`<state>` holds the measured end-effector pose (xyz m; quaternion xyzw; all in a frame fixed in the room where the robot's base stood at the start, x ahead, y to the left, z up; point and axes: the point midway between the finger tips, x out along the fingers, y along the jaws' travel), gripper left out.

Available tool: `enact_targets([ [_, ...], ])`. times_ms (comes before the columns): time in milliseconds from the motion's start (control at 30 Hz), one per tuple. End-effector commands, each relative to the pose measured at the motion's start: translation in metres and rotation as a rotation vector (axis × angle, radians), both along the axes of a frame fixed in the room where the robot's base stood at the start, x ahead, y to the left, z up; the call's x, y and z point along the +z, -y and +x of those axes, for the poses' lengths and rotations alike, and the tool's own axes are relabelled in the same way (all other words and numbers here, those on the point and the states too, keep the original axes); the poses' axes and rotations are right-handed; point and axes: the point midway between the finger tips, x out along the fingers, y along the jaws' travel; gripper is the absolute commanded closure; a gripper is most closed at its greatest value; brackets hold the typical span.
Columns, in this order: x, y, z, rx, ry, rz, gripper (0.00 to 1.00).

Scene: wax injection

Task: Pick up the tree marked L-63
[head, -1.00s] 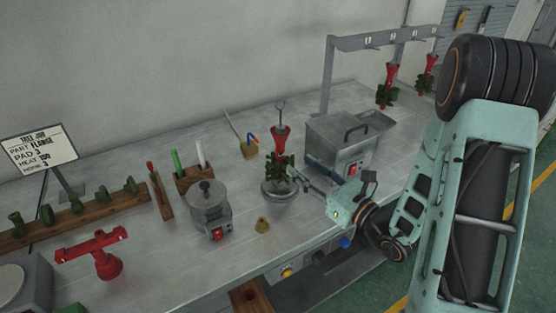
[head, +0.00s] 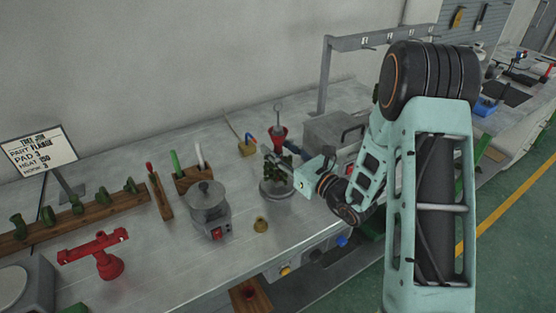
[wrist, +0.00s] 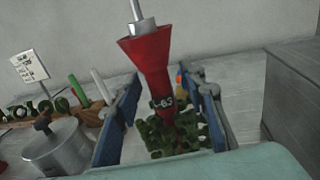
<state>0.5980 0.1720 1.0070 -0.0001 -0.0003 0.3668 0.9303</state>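The tree (head: 278,135) has a red funnel-shaped top on a red stem, green parts lower down and a metal hook on top. It stands upright on a round grey base (head: 268,193) on the bench. In the wrist view the tree (wrist: 150,62) carries a white mark that appears to read L-63. My gripper (head: 283,164) is at the tree's stem from the right. In the wrist view my gripper (wrist: 167,110) is open, with one blue-padded finger on each side of the stem and gaps showing between.
A grey lidded box (head: 331,132) stands close behind and right of my gripper. A metal pot (head: 208,207) and a small tan cone (head: 260,225) are left and in front. A grey rack (head: 326,75) rises behind. A brush (head: 246,147) lies left of the tree.

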Motion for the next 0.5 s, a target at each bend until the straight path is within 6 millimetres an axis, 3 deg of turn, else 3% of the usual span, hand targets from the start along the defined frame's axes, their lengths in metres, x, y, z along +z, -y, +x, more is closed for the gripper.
enact_targets([
  [67, -0.0002, 0.0002, -0.0002, 0.0, 0.0, 0.0, 0.62],
  [400, -0.0002, 0.0006, -0.0004, 0.0, 0.0, 0.0, 0.98],
  [500, -0.0002, 0.0005, -0.0005, 0.0, 0.0, 0.0, 1.0],
])
